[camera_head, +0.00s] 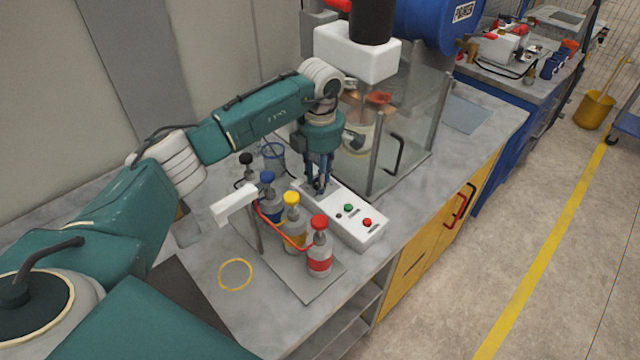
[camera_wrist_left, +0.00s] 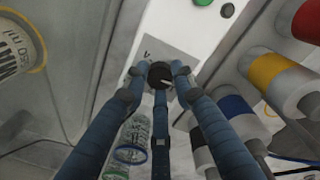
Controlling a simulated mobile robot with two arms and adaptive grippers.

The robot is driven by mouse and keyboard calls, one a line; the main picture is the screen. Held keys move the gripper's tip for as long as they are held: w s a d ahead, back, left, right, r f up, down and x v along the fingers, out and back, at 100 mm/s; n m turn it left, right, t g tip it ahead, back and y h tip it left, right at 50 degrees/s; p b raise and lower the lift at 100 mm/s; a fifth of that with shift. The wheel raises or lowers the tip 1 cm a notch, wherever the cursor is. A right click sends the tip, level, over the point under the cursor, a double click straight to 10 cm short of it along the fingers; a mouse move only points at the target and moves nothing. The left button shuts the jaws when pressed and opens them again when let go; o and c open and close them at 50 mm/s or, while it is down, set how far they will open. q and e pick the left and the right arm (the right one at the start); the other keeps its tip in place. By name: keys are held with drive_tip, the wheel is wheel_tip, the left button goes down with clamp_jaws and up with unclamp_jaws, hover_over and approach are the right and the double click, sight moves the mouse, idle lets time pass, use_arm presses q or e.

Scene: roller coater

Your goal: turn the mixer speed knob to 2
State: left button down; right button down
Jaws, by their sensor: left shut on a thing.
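The white control box (camera_head: 345,215) sits on the grey bench beside the mixer, with a green button (camera_head: 348,208) and a red button (camera_head: 367,222) on top. In the left wrist view the black speed knob (camera_wrist_left: 160,74) shows on a grey panel patch, with a short white pointer mark. My left gripper (camera_head: 318,188) points down over the far end of the box. Its fingers close around the knob, also in the left wrist view (camera_wrist_left: 160,80). The fingers hide most of the scale, so I cannot read the setting. My right gripper is not in view.
The mixer stands behind a clear guard (camera_head: 408,125) with a dark handle. Bottles with blue, yellow (camera_head: 293,222) and red (camera_head: 319,248) caps stand on a grey tray, close to the left of the box. A glass beaker (camera_head: 274,158) stands behind. The bench's front edge is on the right.

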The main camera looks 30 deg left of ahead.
use_arm(q)
drive_tip(key=m+b, duration=0.2)
drive_tip(key=m, duration=0.1)
drive_tip(key=shift+w+a+f, duration=0.1)
drive_tip(key=m+b, duration=0.1)
drive_tip(key=m, duration=0.1)
drive_tip(key=shift+m+b, duration=0.3)
drive_tip(key=shift+b, duration=0.1)
drive_tip(key=m+b, duration=0.2)
drive_tip(key=m, duration=0.5)
drive_tip(key=m+b, duration=0.1)
drive_tip(key=m, duration=0.1)
drive_tip(key=shift+r+m, duration=0.2)
drive_tip(key=shift+m, duration=0.2)
drive_tip(key=shift+m+b, duration=0.45)
drive_tip(key=shift+m, duration=1.25)
drive_tip(key=shift+r, duration=0.1)
drive_tip(key=shift+w, duration=0.1)
